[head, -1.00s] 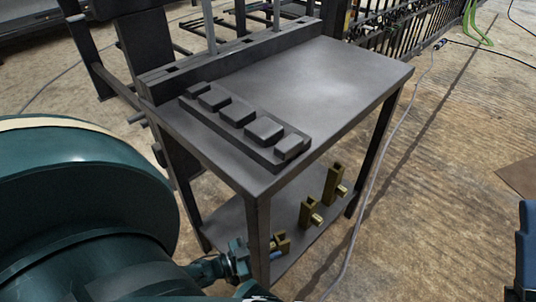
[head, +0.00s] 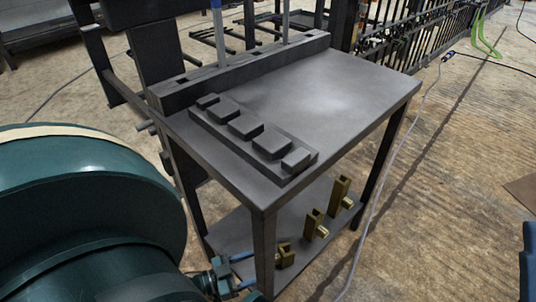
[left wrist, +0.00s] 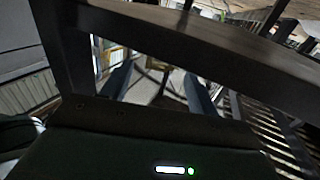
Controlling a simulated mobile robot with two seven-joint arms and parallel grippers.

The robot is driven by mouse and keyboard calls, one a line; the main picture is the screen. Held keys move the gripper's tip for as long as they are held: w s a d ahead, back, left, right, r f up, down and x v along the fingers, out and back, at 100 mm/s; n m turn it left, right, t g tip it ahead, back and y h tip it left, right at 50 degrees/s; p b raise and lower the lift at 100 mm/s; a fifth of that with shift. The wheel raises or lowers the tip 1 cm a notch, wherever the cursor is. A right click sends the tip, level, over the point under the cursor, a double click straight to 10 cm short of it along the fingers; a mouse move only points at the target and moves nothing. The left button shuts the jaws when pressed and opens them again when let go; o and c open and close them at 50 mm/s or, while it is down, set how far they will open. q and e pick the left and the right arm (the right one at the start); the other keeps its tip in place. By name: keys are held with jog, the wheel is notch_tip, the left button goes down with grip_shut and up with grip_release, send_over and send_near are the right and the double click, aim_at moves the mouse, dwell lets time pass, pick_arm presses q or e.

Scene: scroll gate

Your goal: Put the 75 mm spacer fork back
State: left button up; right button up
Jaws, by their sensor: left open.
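Three brass spacer forks stand in a row on the lower shelf (head: 226,237) of the dark table: a low one (head: 284,256) nearest the front leg, a middle one (head: 316,226) and a tall one (head: 340,196). I cannot read a size on any of them. My left gripper (head: 243,272) is at the shelf's front left corner, partly behind the front table leg, pointing toward the low fork. Its two fingers (left wrist: 160,88) are spread in the left wrist view, with a small blurred brownish shape beyond them. No right gripper can be made out.
The tabletop (head: 340,95) overhangs the shelf, and its dark edge crosses the left wrist view. The front leg (head: 263,250) stands close to my left gripper. A dark stepped block (head: 250,135) lies on top. A cable (head: 375,195) runs along the floor at right.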

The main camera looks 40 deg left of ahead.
pick_arm(q)
jog(key=v, duration=0.5)
jog(key=shift+s+a, duration=0.2)
jog(key=shift+s, duration=0.15)
pick_arm(e)
jog(key=shift+f, duration=0.2)
jog(key=shift+r, duration=0.1)
